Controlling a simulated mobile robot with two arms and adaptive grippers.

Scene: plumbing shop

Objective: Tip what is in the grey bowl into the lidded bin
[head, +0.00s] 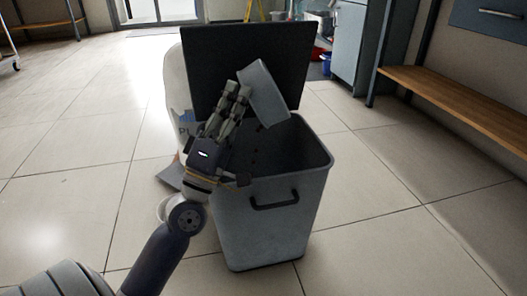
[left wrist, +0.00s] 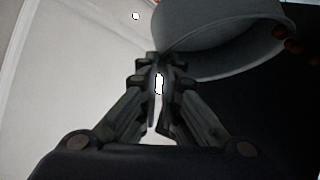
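The lidded bin (head: 265,225) is grey, with a dark handle on its front, and stands on the floor. Its dark lid (head: 215,60) is raised at the back. My left gripper (head: 241,92) is shut on the rim of the grey bowl (head: 266,92), which is steeply tilted above the bin's opening. In the left wrist view the fingers (left wrist: 158,75) pinch the bowl's edge (left wrist: 215,45). Several small reddish-brown round pieces (left wrist: 280,31) show at and beyond its lower rim. Small dark specks show below the bowl in the head view. The bin's inside is mostly dark.
A white container with blue lettering (head: 176,100) stands behind the bin at left, partly hidden. A wooden bench (head: 455,100) runs along the right. A blue-grey cabinet (head: 350,45) stands at the back.

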